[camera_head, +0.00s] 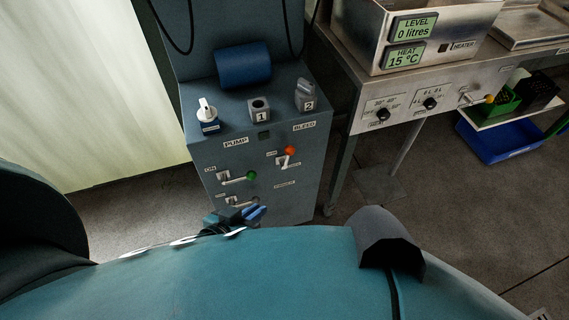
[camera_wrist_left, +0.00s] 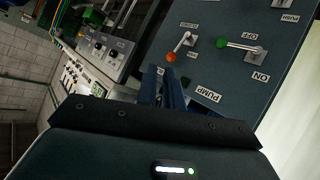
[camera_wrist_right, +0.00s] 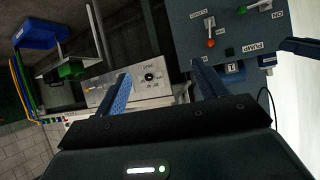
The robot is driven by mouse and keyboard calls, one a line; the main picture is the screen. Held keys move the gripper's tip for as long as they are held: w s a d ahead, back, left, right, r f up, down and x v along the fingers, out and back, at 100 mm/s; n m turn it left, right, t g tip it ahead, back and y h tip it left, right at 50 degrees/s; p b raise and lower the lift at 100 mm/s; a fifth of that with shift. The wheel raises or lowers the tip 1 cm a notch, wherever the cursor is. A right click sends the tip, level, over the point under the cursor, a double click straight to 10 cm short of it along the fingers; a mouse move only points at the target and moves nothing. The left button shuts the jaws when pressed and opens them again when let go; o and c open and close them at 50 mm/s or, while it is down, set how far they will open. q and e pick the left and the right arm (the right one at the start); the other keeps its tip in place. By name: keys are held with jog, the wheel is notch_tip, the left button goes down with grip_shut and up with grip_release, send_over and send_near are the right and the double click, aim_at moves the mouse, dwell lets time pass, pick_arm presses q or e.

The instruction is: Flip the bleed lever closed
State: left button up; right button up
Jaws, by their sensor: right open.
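The bleed lever is a metal handle with an orange-red ball (camera_head: 289,151) on the front of the blue-grey cabinet, below the BLEED label. In the head view its ball end points up. It also shows in the left wrist view (camera_wrist_left: 171,57) and the right wrist view (camera_wrist_right: 210,42). My left gripper (camera_head: 254,214) is low in front of the cabinet, below the lever. My right gripper (camera_wrist_right: 160,75) is open and empty, away from the lever.
A green-knobbed lever (camera_head: 250,175) marked ON sits left of the bleed lever. Another lever (camera_head: 236,201) is lower, partly hidden by my left gripper. A steel bench (camera_head: 350,118) stands right, with a blue bin (camera_head: 490,150) below.

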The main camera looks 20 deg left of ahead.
aim_at(287, 158)
pick_arm(q)
jog(key=w+f+n+b, duration=0.1)
jog(key=w+a+f+n+b, duration=0.2)
jog(key=w+b, duration=0.1)
jog(key=shift+f+t, duration=0.35)
jog(key=shift+t, duration=0.05)
grip_shut()
jog(key=w+a+f+n+t+h+b, duration=0.2)
jog(key=w+a+f+n+b, duration=0.2)
jog(key=b, duration=1.2)
jog(key=w+a+n, duration=0.3)
jog(key=n, duration=0.2)
jog(key=shift+w+f+t+b, duration=0.15)
jog(key=shift+w+t+b, duration=0.05)
jog(key=shift+t+b, duration=0.1)
pick_arm(e)
notch_tip(287, 158, down, 10)
jog(key=a+n+t+y, duration=0.1)
jog(key=t, duration=0.2)
jog(key=shift+w+a+n, duration=0.2)
jog(key=shift+w+n, duration=0.1)
jog(key=shift+n, duration=0.1)
pick_arm(q)
jog(key=shift+w, duration=0.1)
pick_arm(e)
jog(key=shift+f, duration=0.1)
